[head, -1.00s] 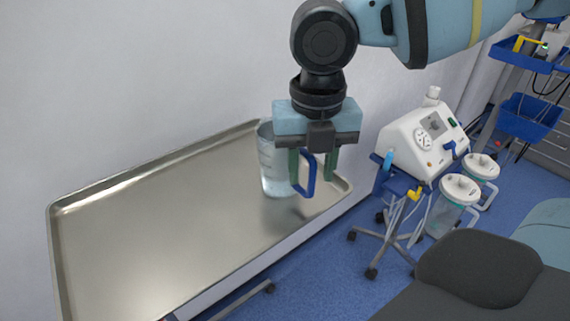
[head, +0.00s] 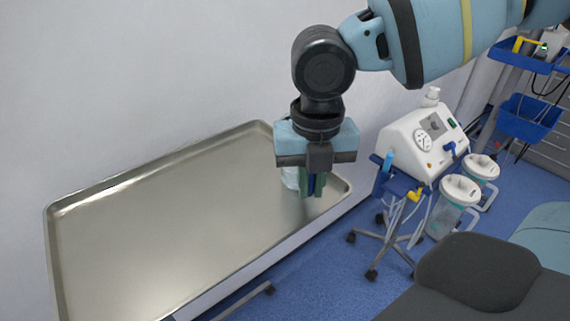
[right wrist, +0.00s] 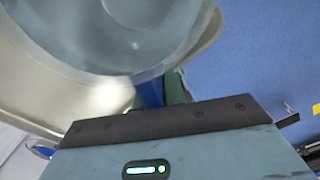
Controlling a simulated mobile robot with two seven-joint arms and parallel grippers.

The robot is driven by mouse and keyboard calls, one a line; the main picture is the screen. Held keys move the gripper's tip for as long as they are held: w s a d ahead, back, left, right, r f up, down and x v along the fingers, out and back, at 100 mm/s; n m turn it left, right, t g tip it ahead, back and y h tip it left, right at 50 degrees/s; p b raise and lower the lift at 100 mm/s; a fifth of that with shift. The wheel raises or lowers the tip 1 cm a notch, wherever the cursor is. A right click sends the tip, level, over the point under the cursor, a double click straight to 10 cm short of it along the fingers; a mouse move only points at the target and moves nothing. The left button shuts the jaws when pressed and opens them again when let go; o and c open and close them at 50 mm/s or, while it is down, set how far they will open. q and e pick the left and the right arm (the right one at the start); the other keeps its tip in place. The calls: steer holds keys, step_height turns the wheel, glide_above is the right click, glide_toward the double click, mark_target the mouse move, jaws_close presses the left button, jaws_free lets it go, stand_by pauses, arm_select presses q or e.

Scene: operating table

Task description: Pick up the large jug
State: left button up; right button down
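The large jug (head: 290,178) is clear with a blue handle, and stands at the right end of the metal tray. In the head view most of it is hidden behind my right gripper (head: 312,190). The green fingers are close together with the blue handle (head: 311,184) between them. In the right wrist view the jug's clear round body (right wrist: 110,35) fills the upper left, and the blue handle (right wrist: 150,92) runs down between the fingers. I cannot tell whether the jug's base touches the tray. My left gripper is out of view.
The metal tray (head: 170,225) is otherwise empty, with a raised rim, against the white wall. A white medical device (head: 425,137) on a wheeled stand and lidded canisters (head: 452,200) stand to the right. A dark padded seat (head: 475,265) is at lower right.

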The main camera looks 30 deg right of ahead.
steer(key=shift+r, duration=0.2)
stand_by(0.4)
steer(key=shift+r, duration=1.5)
steer(key=s+a, duration=0.4)
steer(key=s, duration=0.3)
steer(key=s+a+r, duration=0.1)
steer(key=s+a, duration=0.2)
steer(key=s, duration=0.3)
steer(key=shift+s+a+r, duration=0.25)
steer(key=shift+s+a, duration=0.1)
steer(key=shift+s+a, duration=0.1)
steer(key=shift+s, duration=0.1)
